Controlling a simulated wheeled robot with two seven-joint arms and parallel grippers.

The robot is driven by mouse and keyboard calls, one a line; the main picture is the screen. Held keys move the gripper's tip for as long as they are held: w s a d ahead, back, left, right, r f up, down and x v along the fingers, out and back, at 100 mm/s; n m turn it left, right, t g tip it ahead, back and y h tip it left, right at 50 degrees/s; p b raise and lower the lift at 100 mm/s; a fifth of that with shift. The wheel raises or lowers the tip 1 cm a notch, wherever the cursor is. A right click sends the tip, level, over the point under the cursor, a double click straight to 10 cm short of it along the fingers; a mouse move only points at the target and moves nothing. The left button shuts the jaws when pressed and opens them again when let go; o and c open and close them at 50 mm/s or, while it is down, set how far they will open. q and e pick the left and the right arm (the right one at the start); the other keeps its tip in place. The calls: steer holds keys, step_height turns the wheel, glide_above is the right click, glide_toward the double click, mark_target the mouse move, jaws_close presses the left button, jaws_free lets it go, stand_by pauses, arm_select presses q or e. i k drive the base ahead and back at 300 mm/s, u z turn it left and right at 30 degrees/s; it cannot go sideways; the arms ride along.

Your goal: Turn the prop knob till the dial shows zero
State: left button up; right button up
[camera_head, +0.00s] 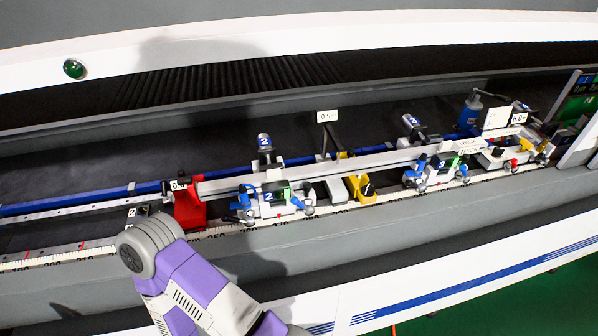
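A yellow prop (355,183) stands on the rail under the long light-grey profile bar (325,169), with a dark knob (368,189) on its front. A dark post rises behind the bar there and carries a small white display (327,116). Its digits are tiny and look like 0.4 or 0.9; I cannot read them surely. A purple and grey arm link of mine is at the lower left, apart from the knob. Neither of my grippers shows in this view.
A red stop block (189,207) holds the bar's left end. Clamps with blue handles (275,200) and (431,173) stand on both sides of the prop. A scale strip (228,228) runs along the front. The machine's white front edge (450,285) lies nearest.

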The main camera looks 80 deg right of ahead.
mark_target(368, 191)
steer(key=u, duration=0.3)
steer(key=k, duration=0.9)
steer(key=z, duration=1.3)
